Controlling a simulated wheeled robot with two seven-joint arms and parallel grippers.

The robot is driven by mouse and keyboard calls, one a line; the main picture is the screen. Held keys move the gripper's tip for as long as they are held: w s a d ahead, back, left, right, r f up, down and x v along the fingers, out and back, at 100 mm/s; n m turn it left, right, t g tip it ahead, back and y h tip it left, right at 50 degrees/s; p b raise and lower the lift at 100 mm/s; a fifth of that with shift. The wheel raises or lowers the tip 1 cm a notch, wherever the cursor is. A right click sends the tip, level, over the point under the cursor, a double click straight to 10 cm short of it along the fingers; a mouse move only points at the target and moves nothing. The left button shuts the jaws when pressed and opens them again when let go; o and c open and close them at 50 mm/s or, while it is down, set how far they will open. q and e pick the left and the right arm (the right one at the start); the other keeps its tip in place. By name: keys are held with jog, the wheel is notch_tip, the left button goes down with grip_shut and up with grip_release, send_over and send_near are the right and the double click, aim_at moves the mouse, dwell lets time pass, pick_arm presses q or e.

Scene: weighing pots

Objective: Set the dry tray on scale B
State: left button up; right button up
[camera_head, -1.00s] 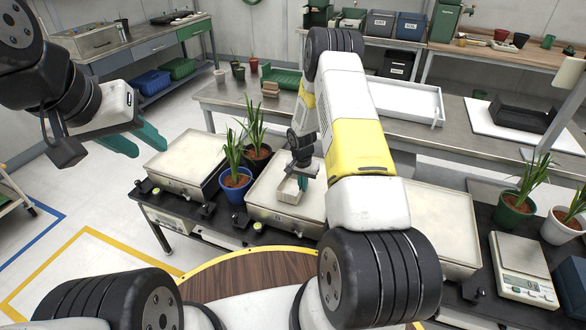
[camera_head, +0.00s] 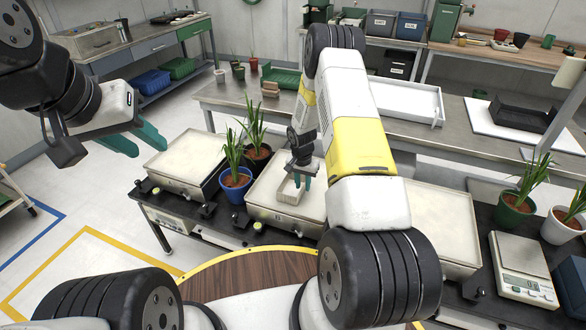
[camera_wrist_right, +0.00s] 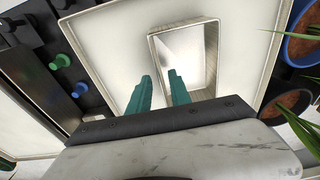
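The small pale tray (camera_head: 287,191) sits on the plate of the middle bench scale (camera_head: 262,203); no letter is readable on that scale. My right gripper (camera_head: 303,182) is at the tray's right wall, fingers pointing down. In the right wrist view, its teal fingers (camera_wrist_right: 160,84) stand apart on either side of one wall of the tray (camera_wrist_right: 211,60), one finger inside and one outside, with a gap showing. The tray looks empty and lies flat on the plate (camera_wrist_right: 110,50). My left gripper (camera_head: 136,141) is open and empty, raised at the left.
Potted plants (camera_head: 236,177) stand close left of the middle scale. Another large scale (camera_head: 186,160) is to the left, and one (camera_head: 445,225) to the right, partly behind my right arm. A smaller digital scale (camera_head: 524,270) and more pots (camera_head: 514,210) are at far right.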

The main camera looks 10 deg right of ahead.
jog(key=s+a+r+n+t, duration=0.1)
jog(key=s+r, duration=0.2)
jog(key=r, duration=0.9)
jog(key=s+a+r+n+t+y, duration=0.1)
jog(key=s+r, duration=0.3)
jog(key=r, duration=0.7)
jog(key=s+a+r+n, duration=0.1)
jog(key=s+r, duration=0.2)
jog(key=r, duration=0.9)
jog(key=s+a+r+n+t+y, duration=0.1)
jog(key=s+r, duration=0.4)
jog(key=s, duration=0.5)
jog(key=s+a+r+n+t+y, duration=0.1)
jog(key=s+a+r+n+t, duration=0.1)
jog(key=s+r, duration=0.4)
jog(key=s+a+n, duration=0.1)
jog(key=s, duration=0.4)
jog(key=shift+s+a, duration=0.3)
jog(key=shift+a, duration=0.05)
